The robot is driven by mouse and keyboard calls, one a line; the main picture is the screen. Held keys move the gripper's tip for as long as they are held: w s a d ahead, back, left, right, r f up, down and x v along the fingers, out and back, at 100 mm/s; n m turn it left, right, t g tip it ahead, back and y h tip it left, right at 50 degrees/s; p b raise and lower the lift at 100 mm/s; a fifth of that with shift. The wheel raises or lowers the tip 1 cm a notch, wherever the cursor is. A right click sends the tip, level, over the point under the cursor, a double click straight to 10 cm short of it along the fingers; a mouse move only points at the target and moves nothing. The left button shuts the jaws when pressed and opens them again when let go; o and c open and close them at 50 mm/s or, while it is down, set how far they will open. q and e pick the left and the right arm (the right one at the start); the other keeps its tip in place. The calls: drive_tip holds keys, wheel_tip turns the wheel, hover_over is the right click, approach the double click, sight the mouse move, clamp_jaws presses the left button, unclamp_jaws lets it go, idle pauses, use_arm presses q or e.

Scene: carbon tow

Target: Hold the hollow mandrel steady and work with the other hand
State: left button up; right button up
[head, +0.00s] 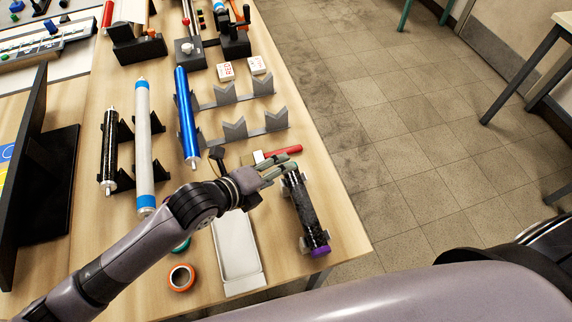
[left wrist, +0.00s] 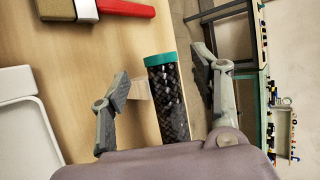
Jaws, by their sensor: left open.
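A black woven tube (head: 301,206), which looks like the mandrel, lies near the table's right edge. Its near end is purple. It rests on small pale supports at both ends. In the left wrist view the black tube (left wrist: 171,100) has a teal far end and lies between my fingers. My left gripper (head: 283,167) is open over the tube's far end. The left wrist view shows the open fingers of this gripper (left wrist: 164,75) on either side, with visible gaps to the tube. Whether the tube is hollow cannot be seen. My right gripper is out of view.
A red-handled brush (head: 279,154) lies just beyond my left gripper. A white tray (head: 222,236) and an orange tape roll (head: 182,277) lie to the left of the tube. Grey V-blocks (head: 236,130), a blue tube (head: 186,112) and a white tube (head: 143,140) stand farther back.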

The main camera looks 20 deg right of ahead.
use_arm(q)
drive_tip(key=x, duration=0.4)
drive_tip(key=shift+r, duration=0.1)
drive_tip(key=shift+w+d+f, duration=0.2)
drive_tip(key=shift+d+f, duration=0.15)
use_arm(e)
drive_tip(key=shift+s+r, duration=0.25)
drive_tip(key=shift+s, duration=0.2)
use_arm(q)
drive_tip(key=shift+c, duration=0.2)
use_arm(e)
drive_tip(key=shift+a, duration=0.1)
use_arm(q)
drive_tip(key=shift+c, duration=1.2)
drive_tip(key=c, duration=0.8)
drive_tip(key=o, duration=1)
drive_tip(key=shift+c, duration=0.2)
drive_tip(key=shift+o, duration=0.6)
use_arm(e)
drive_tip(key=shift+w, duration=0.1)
use_arm(q)
drive_tip(key=shift+a+r, duration=0.1)
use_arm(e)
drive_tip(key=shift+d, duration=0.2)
